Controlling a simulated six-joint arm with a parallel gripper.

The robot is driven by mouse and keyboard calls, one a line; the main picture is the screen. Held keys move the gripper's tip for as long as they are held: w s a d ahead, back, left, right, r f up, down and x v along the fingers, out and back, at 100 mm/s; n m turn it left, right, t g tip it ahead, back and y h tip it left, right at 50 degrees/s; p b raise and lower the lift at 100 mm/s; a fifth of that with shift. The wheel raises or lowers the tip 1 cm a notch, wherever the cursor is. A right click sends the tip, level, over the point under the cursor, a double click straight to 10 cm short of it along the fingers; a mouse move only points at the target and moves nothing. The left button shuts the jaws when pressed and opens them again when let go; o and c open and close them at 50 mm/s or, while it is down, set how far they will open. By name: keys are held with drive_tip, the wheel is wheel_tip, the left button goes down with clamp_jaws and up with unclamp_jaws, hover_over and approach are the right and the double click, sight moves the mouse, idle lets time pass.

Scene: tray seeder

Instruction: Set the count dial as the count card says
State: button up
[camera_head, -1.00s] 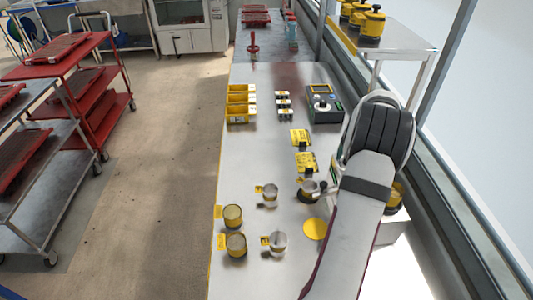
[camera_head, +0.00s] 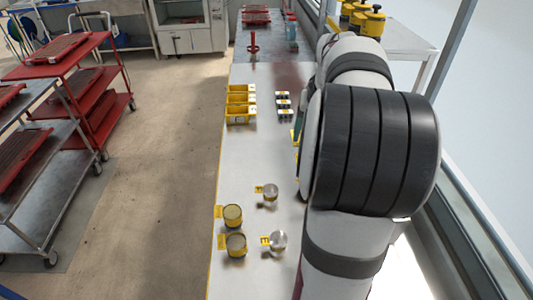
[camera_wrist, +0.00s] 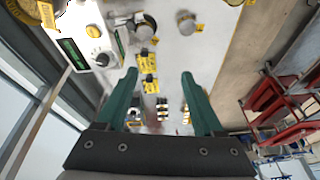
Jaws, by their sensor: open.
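My gripper (camera_wrist: 158,74) is open and empty in the wrist view, its two green fingers apart above the bench. A white box (camera_wrist: 85,15) stands at the upper left there, with a green-lit display (camera_wrist: 72,53) and round knobs (camera_wrist: 93,31) on its face. I cannot tell which knob is the count dial, or read its setting. Yellow cards (camera_wrist: 148,64) lie between and beyond the fingertips; their print is too small to read, so I cannot tell which is the count card.
Yellow-banded tins (camera_head: 233,216) and metal cups (camera_head: 270,193) stand on the near bench. Yellow bins (camera_head: 240,104) and small dark-and-white blocks (camera_head: 284,106) are farther back. A window wall borders the right; red trolleys (camera_head: 85,75) stand left across the aisle.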

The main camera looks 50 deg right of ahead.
drive_tip(key=w+a+n+y, duration=0.1)
drive_tip(key=w+a, duration=0.2)
drive_tip(key=a, duration=0.8)
drive_tip(key=shift+a, duration=0.35)
drive_tip(key=shift+w, duration=0.1)
drive_tip(key=s+d+f+h, duration=0.1)
drive_tip(key=s+d, duration=0.5)
drive_tip(key=d, duration=0.6)
drive_tip(key=s+d+h, duration=0.1)
drive_tip(key=s+d, duration=0.4)
drive_tip(key=d, duration=0.7)
drive_tip(key=shift+m, duration=0.4)
drive_tip(key=x, duration=1.5)
drive_tip(key=shift+f, duration=0.15)
clamp_jaws()
